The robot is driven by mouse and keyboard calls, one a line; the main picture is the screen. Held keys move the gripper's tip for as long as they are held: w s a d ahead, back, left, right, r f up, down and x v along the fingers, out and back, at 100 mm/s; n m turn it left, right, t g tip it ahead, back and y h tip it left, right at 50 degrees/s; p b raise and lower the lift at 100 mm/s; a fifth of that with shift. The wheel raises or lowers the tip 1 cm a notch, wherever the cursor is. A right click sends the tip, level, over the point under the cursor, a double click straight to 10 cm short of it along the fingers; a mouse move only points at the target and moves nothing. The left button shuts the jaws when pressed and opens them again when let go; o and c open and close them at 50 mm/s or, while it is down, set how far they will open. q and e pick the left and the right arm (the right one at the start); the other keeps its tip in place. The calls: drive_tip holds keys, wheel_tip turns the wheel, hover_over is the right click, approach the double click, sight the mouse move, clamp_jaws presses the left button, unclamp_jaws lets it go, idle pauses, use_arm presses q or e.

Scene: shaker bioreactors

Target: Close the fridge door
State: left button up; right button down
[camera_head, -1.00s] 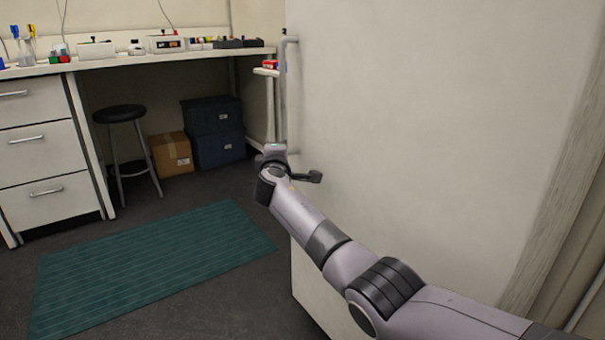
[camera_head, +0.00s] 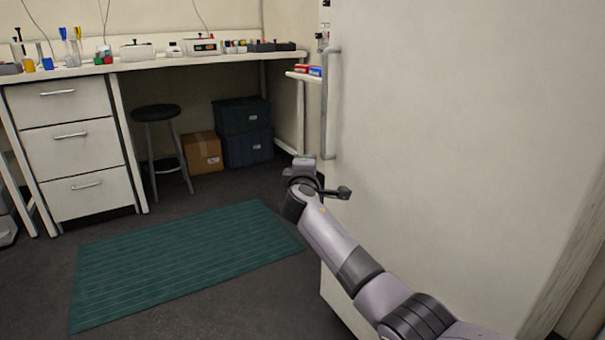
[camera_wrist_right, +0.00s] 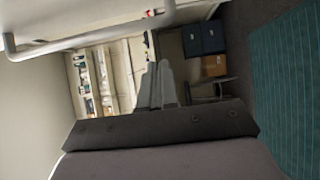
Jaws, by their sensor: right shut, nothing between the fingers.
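The fridge door (camera_head: 450,130) is a large pale panel filling the right of the head view. Its vertical grey handle (camera_head: 326,105) runs along the panel's left edge. The handle also crosses the top left of the right wrist view (camera_wrist_right: 100,31). My right gripper (camera_head: 302,165) is near the door's left edge, just below and left of the handle's lower end. In the wrist view its two fingers (camera_wrist_right: 158,68) are together, empty and apart from the handle. My left gripper is not in view.
A green mat (camera_head: 185,255) lies on the dark floor left of the door. Behind it are a black stool (camera_head: 157,113), a cardboard box (camera_head: 203,151), dark bins (camera_head: 245,132) and a lab bench (camera_head: 185,61) with drawers. A small shelf (camera_head: 303,76) shows just left of the handle.

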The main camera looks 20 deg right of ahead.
use_arm(q)
drive_tip(key=p, duration=0.1)
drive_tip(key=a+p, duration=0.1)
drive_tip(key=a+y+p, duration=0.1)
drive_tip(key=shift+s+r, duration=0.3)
use_arm(e)
drive_tip(key=v, duration=0.8)
